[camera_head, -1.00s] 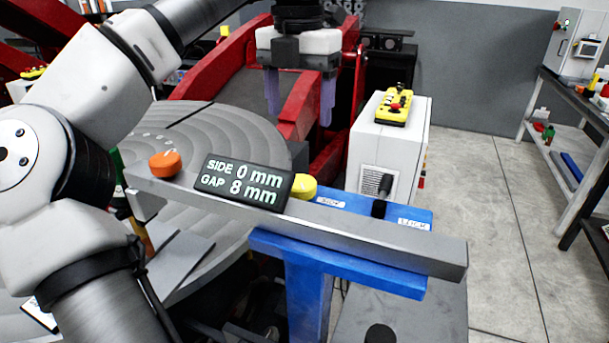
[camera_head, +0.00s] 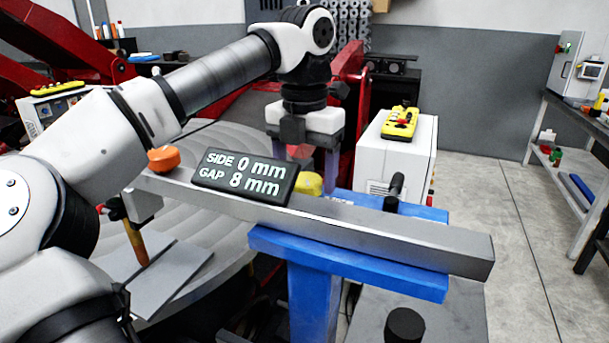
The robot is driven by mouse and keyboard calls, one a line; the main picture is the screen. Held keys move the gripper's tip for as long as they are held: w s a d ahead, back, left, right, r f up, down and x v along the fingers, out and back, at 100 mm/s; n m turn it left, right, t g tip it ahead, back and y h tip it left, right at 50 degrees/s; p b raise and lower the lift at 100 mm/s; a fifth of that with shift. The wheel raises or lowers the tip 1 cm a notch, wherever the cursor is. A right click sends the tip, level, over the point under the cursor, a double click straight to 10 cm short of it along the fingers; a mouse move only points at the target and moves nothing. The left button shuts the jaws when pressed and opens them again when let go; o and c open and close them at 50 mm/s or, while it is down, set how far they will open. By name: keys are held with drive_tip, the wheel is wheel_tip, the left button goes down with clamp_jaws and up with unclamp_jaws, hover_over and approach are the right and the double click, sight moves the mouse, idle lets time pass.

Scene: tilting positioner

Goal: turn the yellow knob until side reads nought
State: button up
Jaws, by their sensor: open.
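The yellow knob (camera_head: 309,183) sits on the grey bar (camera_head: 390,236), just right of the black display, which partly hides it. The display (camera_head: 245,177) reads SIDE 0 mm and GAP 8 mm. An orange knob (camera_head: 163,159) is on the bar's left end. My gripper (camera_head: 306,165) is open, fingers pointing down, behind the display and close to the yellow knob in the picture. Its fingertips are partly hidden, so I cannot tell whether they touch the knob.
A blue stand (camera_head: 345,265) carries the bar. A large grey round plate (camera_head: 205,238) lies behind it. A white cabinet (camera_head: 398,150) with a yellow control box (camera_head: 400,122) stands behind right. A workbench (camera_head: 572,120) is at the far right, with clear floor before it.

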sight(304, 180)
drive_tip(key=shift+f, duration=0.35)
drive_tip(key=c, duration=1)
drive_tip(key=shift+o, duration=0.2)
drive_tip(key=shift+r+m+p, duration=0.15)
drive_tip(key=shift+m+p, duration=0.3)
drive_tip(key=shift+m, duration=0.35)
drive_tip(key=o, duration=1)
drive_tip(key=shift+c, duration=0.2)
wheel_tip(304, 180, up, 14)
drive_tip(key=p, duration=0.6)
drive_tip(key=shift+f, duration=0.25)
